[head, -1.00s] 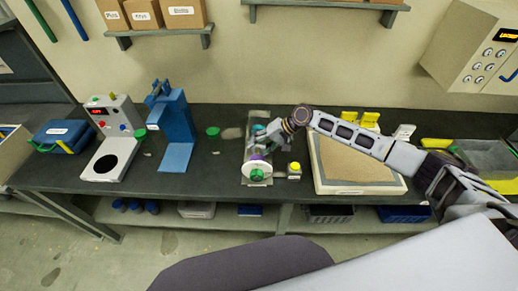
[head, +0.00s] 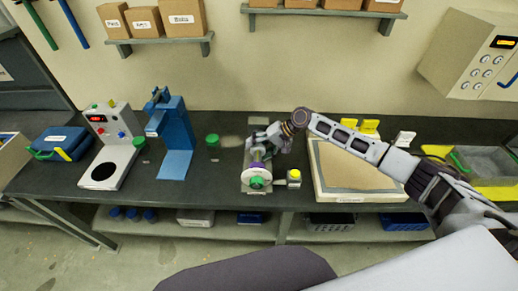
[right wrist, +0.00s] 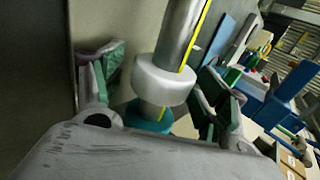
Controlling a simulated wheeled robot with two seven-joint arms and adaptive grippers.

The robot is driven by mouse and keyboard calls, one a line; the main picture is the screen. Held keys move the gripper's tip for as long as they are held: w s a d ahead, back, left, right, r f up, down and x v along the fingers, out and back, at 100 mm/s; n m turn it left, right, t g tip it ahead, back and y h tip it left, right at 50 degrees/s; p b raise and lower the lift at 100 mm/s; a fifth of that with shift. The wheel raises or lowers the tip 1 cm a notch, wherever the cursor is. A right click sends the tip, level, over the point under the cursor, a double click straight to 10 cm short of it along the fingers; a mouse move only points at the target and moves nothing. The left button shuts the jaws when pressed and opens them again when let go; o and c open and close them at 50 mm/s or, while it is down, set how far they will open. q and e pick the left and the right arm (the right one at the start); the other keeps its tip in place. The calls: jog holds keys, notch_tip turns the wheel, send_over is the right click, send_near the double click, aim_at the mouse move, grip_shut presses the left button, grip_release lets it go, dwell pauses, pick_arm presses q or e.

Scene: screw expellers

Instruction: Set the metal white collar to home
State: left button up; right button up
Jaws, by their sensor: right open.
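The white metal collar (right wrist: 163,80) is a thick pale ring around a metal shaft (right wrist: 181,32) with a yellow line along it, in the right wrist view. A teal ring (right wrist: 150,116) sits on the same shaft beyond the collar, nearer my palm. My right gripper (right wrist: 155,88) is open, with one green-padded finger on each side of the shaft and visible gaps to the collar. In the head view my right gripper (head: 262,141) is over the back of the screw expeller (head: 255,188), hiding most of its shaft. My left gripper is not in view.
The expeller's front has a white disc with a green hub (head: 257,183), and a yellow button box (head: 294,177) stands right of it. A shallow tray (head: 325,189) lies further right. A blue stand (head: 178,125) and a grey station (head: 112,150) stand left.

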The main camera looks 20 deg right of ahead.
jog(key=v, duration=1.2)
dwell(0.4)
